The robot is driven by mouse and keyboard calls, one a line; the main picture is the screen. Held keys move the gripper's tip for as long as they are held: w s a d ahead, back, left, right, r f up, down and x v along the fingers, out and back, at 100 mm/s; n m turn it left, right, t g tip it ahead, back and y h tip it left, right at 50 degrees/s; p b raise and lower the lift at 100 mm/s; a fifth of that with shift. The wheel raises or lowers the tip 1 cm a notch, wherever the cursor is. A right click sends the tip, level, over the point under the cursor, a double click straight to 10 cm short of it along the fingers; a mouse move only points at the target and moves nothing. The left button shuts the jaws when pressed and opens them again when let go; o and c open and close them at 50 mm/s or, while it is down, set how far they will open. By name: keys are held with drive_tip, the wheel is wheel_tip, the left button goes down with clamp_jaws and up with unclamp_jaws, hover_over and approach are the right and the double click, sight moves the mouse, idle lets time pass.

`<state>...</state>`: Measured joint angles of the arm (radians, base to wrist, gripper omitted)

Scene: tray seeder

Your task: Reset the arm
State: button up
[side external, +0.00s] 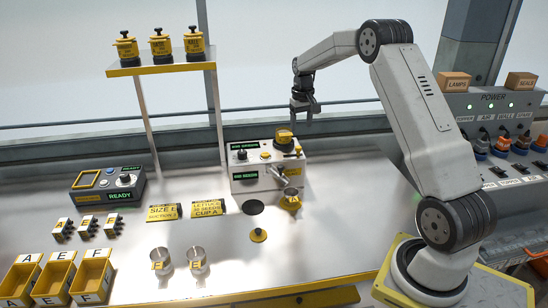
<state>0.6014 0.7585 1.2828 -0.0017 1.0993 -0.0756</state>
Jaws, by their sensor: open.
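My gripper (304,111) hangs from the wrist above the back right of the seeder machine, fingers pointing down. It is open, with nothing seen between the fingers. The white seeder machine (244,181) stands mid-table with small displays on its front. A yellow-and-black canister (284,136) sits on top of it, just below and left of my gripper; I cannot tell whether they touch. A metal cup with a yellow part (290,200) is at the machine's right front, by its spout.
A shelf (165,67) holds three yellow-lidded canisters. Two metal cups (160,261), yellow bins (55,275), small blocks (87,224) and a control box (108,186) are at left. A power panel (495,104) stands at right.

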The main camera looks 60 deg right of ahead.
idle(0.3)
drive_tip(key=s+a+n+t, duration=0.1)
drive_tip(key=s+a+n, duration=0.25)
drive_tip(key=a, duration=1.45)
drive_tip(key=s+a+f+n+t, duration=0.1)
drive_tip(key=s+a+f+n, duration=0.1)
drive_tip(key=s+a, duration=1.1)
drive_tip(key=shift+s+a+f+t, duration=0.3)
drive_tip(key=shift+s+f, duration=0.2)
drive_tip(key=shift+s, duration=0.2)
